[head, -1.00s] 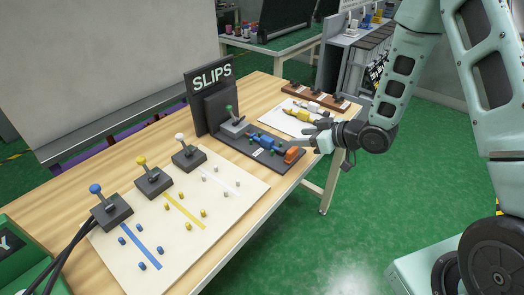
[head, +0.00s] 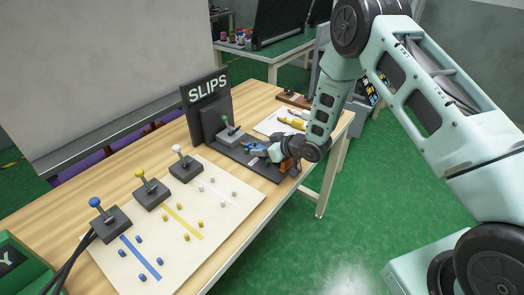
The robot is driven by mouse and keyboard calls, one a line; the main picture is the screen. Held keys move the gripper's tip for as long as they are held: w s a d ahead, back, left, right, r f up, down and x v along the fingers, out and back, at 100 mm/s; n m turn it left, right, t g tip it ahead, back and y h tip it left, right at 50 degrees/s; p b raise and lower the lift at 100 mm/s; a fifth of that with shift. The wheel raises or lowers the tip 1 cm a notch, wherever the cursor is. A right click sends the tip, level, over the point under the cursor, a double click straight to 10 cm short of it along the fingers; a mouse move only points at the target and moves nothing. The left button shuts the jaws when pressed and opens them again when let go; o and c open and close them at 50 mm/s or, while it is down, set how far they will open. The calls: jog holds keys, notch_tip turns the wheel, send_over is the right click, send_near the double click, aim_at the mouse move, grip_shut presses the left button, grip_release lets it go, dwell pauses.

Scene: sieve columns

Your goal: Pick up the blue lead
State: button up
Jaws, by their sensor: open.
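The blue lead (head: 249,147) lies on a dark board in front of the SLIPS sign (head: 207,88). It is mostly hidden by my gripper (head: 260,152); only a bit of blue shows at the fingers. My gripper is low over the board at the lead, with its jaws open. I cannot tell whether the fingers touch the lead or stand around it.
A green-knobbed lever (head: 227,132) stands close left of my gripper. Yellow and white leads lie on a white sheet (head: 270,125) beyond. A pale panel (head: 150,240) with blue, yellow and white levers fills the near table.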

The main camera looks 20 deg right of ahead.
jog(key=shift+x, duration=0.85)
jog(key=shift+c, duration=0.4)
grip_shut()
